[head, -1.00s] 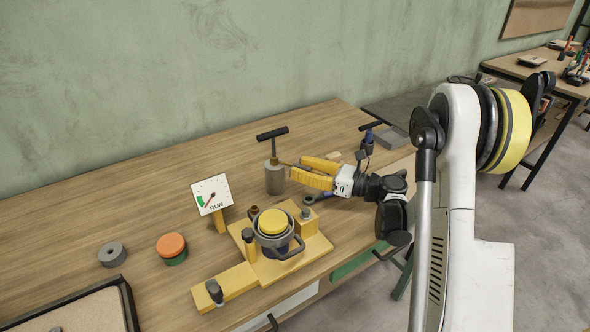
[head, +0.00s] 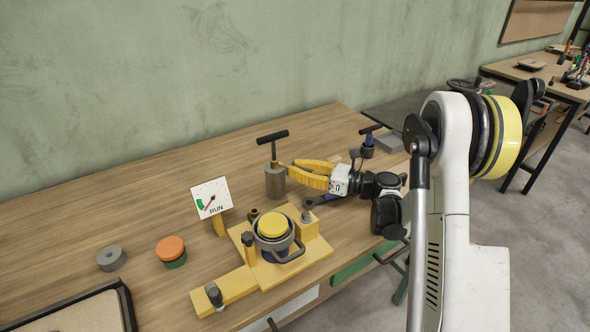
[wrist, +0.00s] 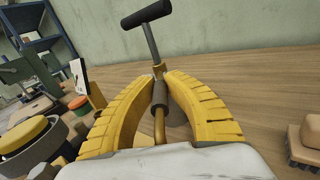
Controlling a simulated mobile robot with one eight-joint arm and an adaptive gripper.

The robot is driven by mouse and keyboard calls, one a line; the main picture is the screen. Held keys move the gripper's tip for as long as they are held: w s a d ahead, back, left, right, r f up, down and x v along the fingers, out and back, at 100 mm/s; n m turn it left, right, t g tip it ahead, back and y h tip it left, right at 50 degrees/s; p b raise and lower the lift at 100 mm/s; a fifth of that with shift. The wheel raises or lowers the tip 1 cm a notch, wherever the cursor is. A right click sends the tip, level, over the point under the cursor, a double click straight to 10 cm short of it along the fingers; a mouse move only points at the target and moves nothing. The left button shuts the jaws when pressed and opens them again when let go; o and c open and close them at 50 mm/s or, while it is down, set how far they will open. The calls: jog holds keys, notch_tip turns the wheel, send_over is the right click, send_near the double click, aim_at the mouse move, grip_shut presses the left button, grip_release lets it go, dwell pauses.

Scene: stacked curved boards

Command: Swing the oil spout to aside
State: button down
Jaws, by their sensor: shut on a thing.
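The oil pump is a grey cylinder (head: 276,184) standing on the bench, with a black T-shaped handle (head: 272,137) on a rod above it. Its thin brass spout (wrist: 159,126), with a dark sleeve, shows between my fingers in the wrist view. My gripper (head: 293,170) has yellow ribbed fingers and is just right of the pump cylinder. The fingers (wrist: 161,85) are shut on the spout, one on each side. In the head view the fingers mostly hide the spout. The pump body is mostly hidden behind the fingers in the wrist view.
A yellow fixture (head: 237,284) with a ringed yellow-capped pot (head: 272,225) stands in front of the pump. A RUN gauge (head: 211,197) is to its left. An orange-topped puck (head: 170,246) and grey ring (head: 111,257) lie further left. The bench behind the pump is clear.

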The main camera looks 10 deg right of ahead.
jog(key=shift+w+d+n+g+y, duration=0.25)
jog(key=shift+n+g+y, duration=0.2)
jog(key=shift+g, duration=0.25)
jog(key=shift+a, duration=0.1)
jog(key=c, duration=1.4)
grip_release()
jog(key=shift+s, duration=0.1)
jog(key=v, duration=1.2)
jog(key=shift+r, duration=0.1)
